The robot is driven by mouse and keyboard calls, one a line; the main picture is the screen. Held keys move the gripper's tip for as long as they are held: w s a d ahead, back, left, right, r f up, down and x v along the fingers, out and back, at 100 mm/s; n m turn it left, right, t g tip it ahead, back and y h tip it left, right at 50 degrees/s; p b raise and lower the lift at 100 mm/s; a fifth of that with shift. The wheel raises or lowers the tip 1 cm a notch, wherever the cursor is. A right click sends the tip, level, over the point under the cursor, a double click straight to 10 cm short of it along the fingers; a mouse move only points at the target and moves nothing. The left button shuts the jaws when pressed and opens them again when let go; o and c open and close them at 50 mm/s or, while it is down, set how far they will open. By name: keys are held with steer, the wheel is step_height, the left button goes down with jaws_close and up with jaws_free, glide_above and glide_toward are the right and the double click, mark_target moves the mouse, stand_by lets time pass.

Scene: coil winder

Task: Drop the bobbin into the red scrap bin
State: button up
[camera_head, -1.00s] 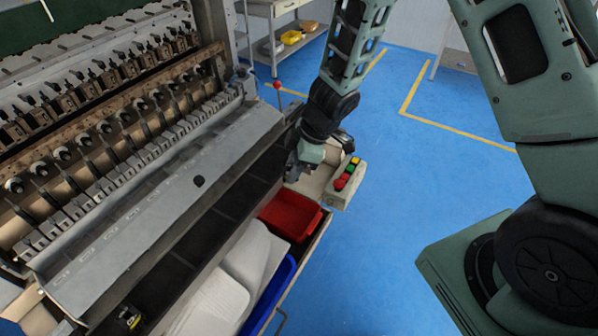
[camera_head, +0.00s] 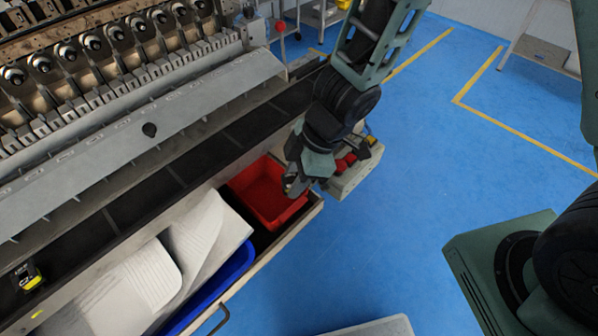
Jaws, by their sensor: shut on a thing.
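The red scrap bin (camera_head: 262,190) sits in the open drawer at the right end of the machine, and its inside looks empty where it shows. My gripper (camera_head: 293,188) is over the right side of the bin, pointing down. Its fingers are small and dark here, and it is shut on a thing. I cannot make out the bobbin between the fingers; the gripper hides it. The gripper also covers the right part of the bin.
A blue bin (camera_head: 212,290) and pale sheets (camera_head: 205,240) lie left of the red bin in the drawer. A control box with buttons (camera_head: 350,172) is just right of my gripper. The coil winder (camera_head: 110,90) fills the left.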

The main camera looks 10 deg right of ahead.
steer(key=w+a+f+b, duration=0.2)
steer(key=w+a+f, duration=0.1)
steer(key=f, duration=0.3)
steer(key=shift+w, duration=0.75)
steer(key=shift+f, duration=0.1)
steer(key=o, duration=1)
steer(key=shift+o, duration=0.2)
steer(key=p+v, duration=0.7)
steer(key=v, duration=1)
steer(key=shift+r+p, duration=0.25)
steer(key=shift+p, duration=0.15)
